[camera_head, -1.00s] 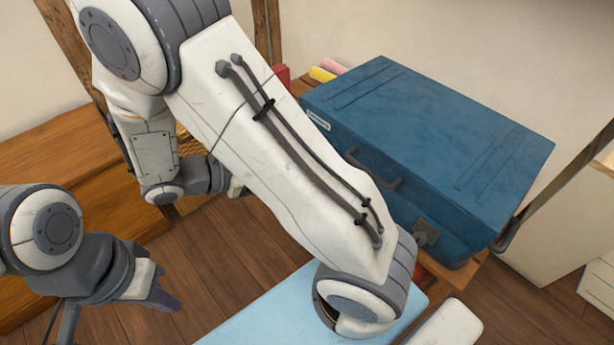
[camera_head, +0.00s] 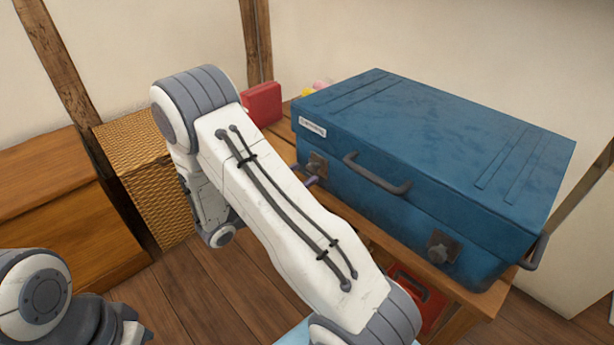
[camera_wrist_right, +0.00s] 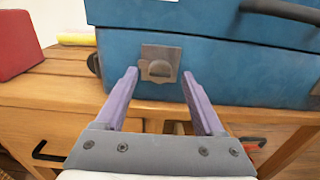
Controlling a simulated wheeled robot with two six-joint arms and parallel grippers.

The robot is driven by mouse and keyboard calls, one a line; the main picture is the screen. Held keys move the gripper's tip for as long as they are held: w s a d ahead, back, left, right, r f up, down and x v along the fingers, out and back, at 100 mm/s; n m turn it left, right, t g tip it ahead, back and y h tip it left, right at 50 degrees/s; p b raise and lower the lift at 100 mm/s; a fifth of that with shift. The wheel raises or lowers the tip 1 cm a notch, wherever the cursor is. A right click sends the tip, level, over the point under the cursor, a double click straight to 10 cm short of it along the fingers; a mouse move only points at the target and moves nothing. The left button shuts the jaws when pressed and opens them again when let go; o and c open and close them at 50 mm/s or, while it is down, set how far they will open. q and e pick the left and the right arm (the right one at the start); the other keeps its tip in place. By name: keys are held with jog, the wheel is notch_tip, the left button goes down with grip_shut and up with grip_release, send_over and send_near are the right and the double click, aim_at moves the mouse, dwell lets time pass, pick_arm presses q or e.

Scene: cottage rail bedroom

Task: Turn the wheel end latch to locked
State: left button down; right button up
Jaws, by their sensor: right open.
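A large blue case (camera_head: 430,150) lies on a wooden table, with a handle on its front. A metal latch (camera_head: 317,166) is at the front's left end; in the right wrist view this latch (camera_wrist_right: 160,64) is a square plate with a small raised knob. A dark round wheel (camera_wrist_right: 94,65) shows at the case's left edge, beside that latch. A second latch (camera_head: 441,246) is at the right end. My right gripper (camera_wrist_right: 159,76) is open and empty, its purple fingers either side of and just below the left latch; contact is unclear. My left gripper (camera_head: 130,328) is partly cut off at lower left.
A red box (camera_head: 262,103) stands on the table left of the case. A red case (camera_head: 415,298) is under the table front. A wicker chest (camera_head: 147,170) and wooden cabinet (camera_head: 60,210) are at left. Wooden floor (camera_head: 200,285) is open between.

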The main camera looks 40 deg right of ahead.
aim_at(314, 168)
jog(key=shift+w+d, duration=0.1)
jog(key=shift+d, duration=1.2)
grip_shut()
